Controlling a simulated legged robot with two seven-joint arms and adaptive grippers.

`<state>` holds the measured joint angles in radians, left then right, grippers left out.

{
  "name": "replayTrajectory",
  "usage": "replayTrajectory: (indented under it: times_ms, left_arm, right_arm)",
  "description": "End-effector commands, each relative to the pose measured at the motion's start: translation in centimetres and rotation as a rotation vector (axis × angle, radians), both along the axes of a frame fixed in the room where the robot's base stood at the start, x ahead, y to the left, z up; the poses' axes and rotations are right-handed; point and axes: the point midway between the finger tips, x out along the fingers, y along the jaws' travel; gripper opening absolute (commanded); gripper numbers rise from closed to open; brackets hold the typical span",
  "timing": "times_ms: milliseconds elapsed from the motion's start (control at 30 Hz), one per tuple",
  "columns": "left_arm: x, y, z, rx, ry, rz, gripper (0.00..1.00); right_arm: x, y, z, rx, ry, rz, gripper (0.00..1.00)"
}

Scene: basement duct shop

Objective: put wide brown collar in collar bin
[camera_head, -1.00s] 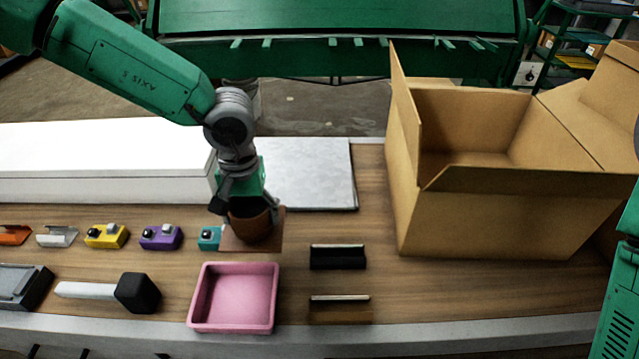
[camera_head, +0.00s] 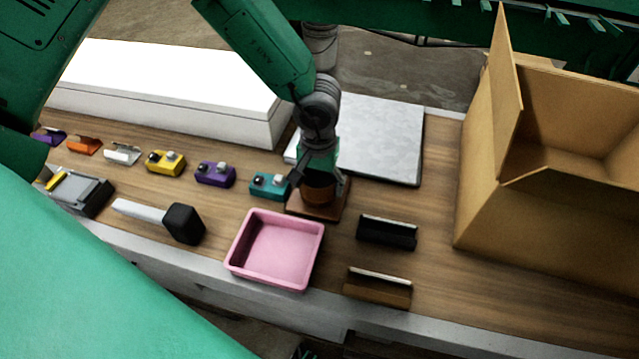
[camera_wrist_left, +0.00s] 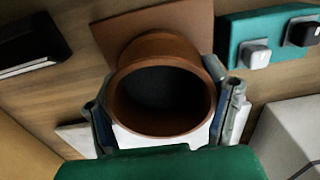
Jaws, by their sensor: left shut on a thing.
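The wide brown collar (camera_head: 319,192) is a round, open-topped tube on a square brown flange. It sits behind the pink bin, at or just above the wooden bench; I cannot tell if the flange touches. My left gripper (camera_head: 318,185) is above it, shut on it. The left wrist view shows the collar's open mouth (camera_wrist_left: 162,62) between the two fingers, with part of the flange beyond. The pink square tray (camera_head: 279,250), the likely collar bin, is empty and close in front of the collar. My right gripper is not in view.
A teal block (camera_head: 268,184) is close left of the collar. A black piece (camera_head: 387,232) and a brown piece (camera_head: 378,288) lie right of the tray. A black-headed mallet (camera_head: 184,223) lies left. A large cardboard box (camera_head: 540,230) stands right. A grey sheet (camera_head: 385,140) lies behind.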

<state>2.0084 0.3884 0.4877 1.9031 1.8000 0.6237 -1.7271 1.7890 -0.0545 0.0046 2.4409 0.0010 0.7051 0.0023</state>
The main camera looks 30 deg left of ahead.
Motion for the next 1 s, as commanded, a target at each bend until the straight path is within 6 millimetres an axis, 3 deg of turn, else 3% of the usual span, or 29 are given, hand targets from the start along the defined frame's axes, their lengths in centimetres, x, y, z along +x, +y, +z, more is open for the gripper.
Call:
replayTrajectory:
  times_ms: [233, 267, 300, 333, 667, 767, 1000]
  left_arm:
    - [0.1, 0.0, -0.3, 0.0, -0.001, 0.001, 0.36]
    - [0.1, 0.0, -0.3, 0.0, -0.001, 0.001, 0.73]
    - [0.0, 0.0, -0.3, 0.0, -0.001, 0.001, 0.87]
    - [0.0, 0.0, -0.3, 0.0, -0.001, 0.001, 0.92]
    - [0.1, 0.0, 0.1, -0.001, -0.001, 0.001, 0.92]
    - [0.1, 0.0, 1.3, -0.001, -0.003, 0.001, 0.92]
    - [0.1, 0.0, 6.4, -0.002, -0.004, 0.002, 0.92]
  right_arm:
    - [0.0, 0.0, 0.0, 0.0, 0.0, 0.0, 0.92]
    - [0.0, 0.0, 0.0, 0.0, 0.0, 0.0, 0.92]
    - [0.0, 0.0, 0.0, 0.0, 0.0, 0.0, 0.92]
    - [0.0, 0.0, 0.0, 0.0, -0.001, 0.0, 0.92]
    - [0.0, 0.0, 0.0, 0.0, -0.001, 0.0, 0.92]
    - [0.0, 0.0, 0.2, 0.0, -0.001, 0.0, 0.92]
    - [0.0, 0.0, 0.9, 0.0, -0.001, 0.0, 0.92]
